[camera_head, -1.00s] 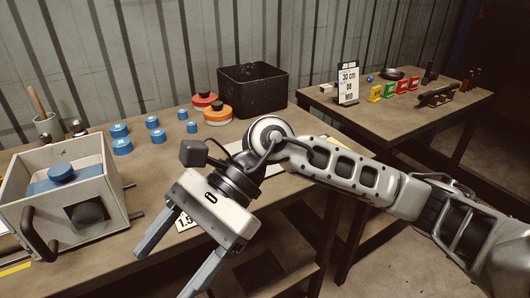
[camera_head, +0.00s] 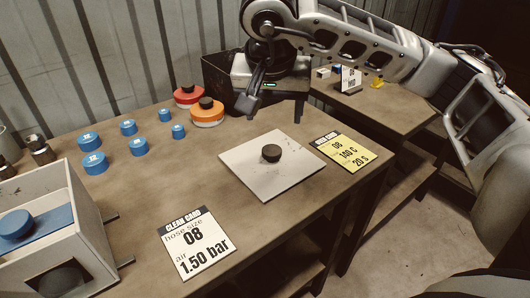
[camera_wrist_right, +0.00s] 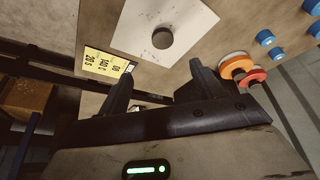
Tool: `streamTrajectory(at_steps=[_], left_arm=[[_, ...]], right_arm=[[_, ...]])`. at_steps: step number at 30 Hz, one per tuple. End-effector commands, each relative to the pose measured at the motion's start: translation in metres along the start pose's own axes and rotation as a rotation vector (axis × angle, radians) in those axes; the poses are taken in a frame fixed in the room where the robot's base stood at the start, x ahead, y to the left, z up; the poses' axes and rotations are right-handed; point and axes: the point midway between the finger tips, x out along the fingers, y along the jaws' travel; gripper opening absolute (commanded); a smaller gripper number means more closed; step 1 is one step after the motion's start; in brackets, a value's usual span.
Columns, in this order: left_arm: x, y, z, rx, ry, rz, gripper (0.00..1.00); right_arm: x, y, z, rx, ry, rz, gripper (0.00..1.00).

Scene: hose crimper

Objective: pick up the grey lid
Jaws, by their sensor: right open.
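The grey lid (camera_head: 247,171) is a flat, light grey square plate with a dark round knob (camera_head: 271,153) at its middle. It lies flat on the workbench. It also shows at the top of the right wrist view (camera_wrist_right: 132,25). My right gripper (camera_head: 272,113) is open and empty. Its fingers are above the bench, behind the lid in the head view, and apart from it. In the right wrist view the open fingers (camera_wrist_right: 159,75) point towards the lid. My left gripper is not in view.
A yellow card (camera_head: 340,152) lies right of the lid, and a white card (camera_head: 194,243) in front. An open grey box (camera_head: 88,238) is at left.

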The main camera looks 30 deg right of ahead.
Motion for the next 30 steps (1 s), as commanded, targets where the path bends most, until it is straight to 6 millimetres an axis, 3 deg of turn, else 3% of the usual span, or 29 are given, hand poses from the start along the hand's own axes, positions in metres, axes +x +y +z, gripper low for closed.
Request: streamTrajectory(at_steps=[3,9,17,24,30], left_arm=[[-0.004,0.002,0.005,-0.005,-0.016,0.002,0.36],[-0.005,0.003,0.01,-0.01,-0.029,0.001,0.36],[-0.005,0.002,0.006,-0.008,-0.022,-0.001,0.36],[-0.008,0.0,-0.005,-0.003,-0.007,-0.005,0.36],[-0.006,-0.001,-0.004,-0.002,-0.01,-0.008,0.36]], right_arm=[[0.028,0.001,0.001,0.0,-0.005,0.005,0.67],[0.066,-0.001,0.001,0.0,-0.005,0.001,0.67],[0.085,-0.002,0.0,0.0,-0.002,-0.001,0.67],[0.119,-0.008,0.0,0.0,-0.005,0.002,0.67],[0.133,-0.009,0.0,-0.001,-0.002,-0.001,0.67]])
